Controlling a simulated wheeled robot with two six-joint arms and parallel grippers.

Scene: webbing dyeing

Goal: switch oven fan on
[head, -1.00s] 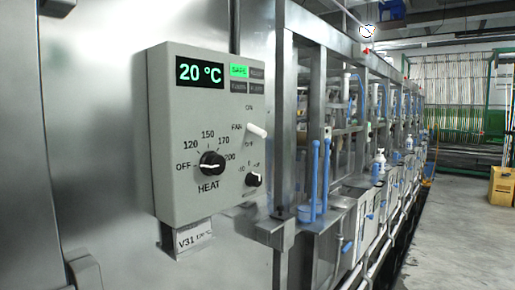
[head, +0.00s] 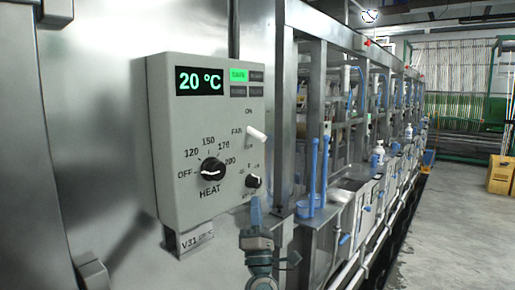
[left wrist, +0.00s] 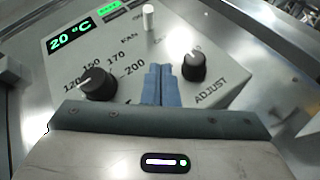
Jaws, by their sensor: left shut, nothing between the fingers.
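The grey control box (head: 180,130) hangs on the steel oven wall. Its white fan lever (head: 257,134) sits on the right of the front, by the FAN label, with ON printed above it. The lever also shows at the top of the left wrist view (left wrist: 149,18). My left gripper (head: 255,203) is shut and empty, pointing up just below the small black adjust knob (head: 253,181). In the left wrist view its blue fingers (left wrist: 158,72) lie between the black heat knob (left wrist: 98,83) and the adjust knob (left wrist: 194,66), below the lever. Whether they touch the box is unclear. My right gripper is not in view.
The display (head: 199,81) reads 20 °C and a green SAFE lamp (head: 238,75) is lit. The heat knob (head: 212,170) points to OFF. Steel frames and blue handles (head: 319,176) stand right of the box. The floor at far right is open.

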